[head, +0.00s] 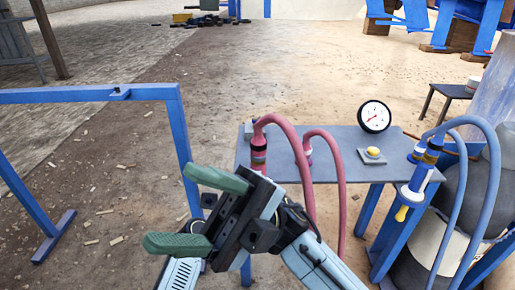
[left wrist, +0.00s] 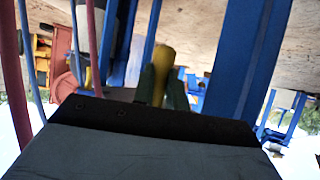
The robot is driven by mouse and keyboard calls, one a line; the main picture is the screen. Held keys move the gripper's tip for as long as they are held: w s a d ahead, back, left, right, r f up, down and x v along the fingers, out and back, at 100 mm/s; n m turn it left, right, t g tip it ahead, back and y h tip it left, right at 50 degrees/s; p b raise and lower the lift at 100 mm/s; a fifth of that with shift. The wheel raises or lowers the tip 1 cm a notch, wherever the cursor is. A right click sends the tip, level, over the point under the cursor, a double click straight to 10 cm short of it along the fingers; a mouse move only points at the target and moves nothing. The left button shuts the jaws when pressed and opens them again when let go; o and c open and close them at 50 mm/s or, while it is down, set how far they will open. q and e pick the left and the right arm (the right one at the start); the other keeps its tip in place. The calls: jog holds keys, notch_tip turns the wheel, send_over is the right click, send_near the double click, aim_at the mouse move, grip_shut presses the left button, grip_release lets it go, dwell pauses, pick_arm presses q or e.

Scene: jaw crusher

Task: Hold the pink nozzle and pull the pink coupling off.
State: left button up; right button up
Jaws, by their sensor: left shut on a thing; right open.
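The pink coupling (head: 259,143) sits at the end of a pink hose at the table's left edge, with dark and yellowish bands under it. Below those bands the pink nozzle is hidden behind my right gripper in the head view. My right gripper (head: 170,212) has green fingers spread wide and empty, left of and below the coupling. In the left wrist view my left gripper (left wrist: 160,88) is shut on a yellow cylindrical piece (left wrist: 163,62). I cannot tell for certain whether this piece belongs to the pink nozzle. The left fingers cannot be made out in the head view.
The grey table (head: 350,143) carries a round gauge (head: 374,116) and a yellow button (head: 373,154). A second pink hose stands beside the coupling. Blue hoses (head: 485,160) and a yellow-tipped nozzle (head: 401,214) hang at right. A blue frame (head: 90,95) stands left, with open ground.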

jog(key=a+f+t+h, duration=0.2)
jog(key=a+f+h, duration=0.2)
jog(key=a+h, duration=0.15)
jog(key=m+t+h, duration=0.9)
jog(key=t+h, duration=0.5)
jog(key=t, duration=0.3)
send_over(259, 134)
jog(key=shift+w+r, duration=0.15)
jog(key=shift+r, duration=0.3)
jog(key=shift+f, duration=4.55)
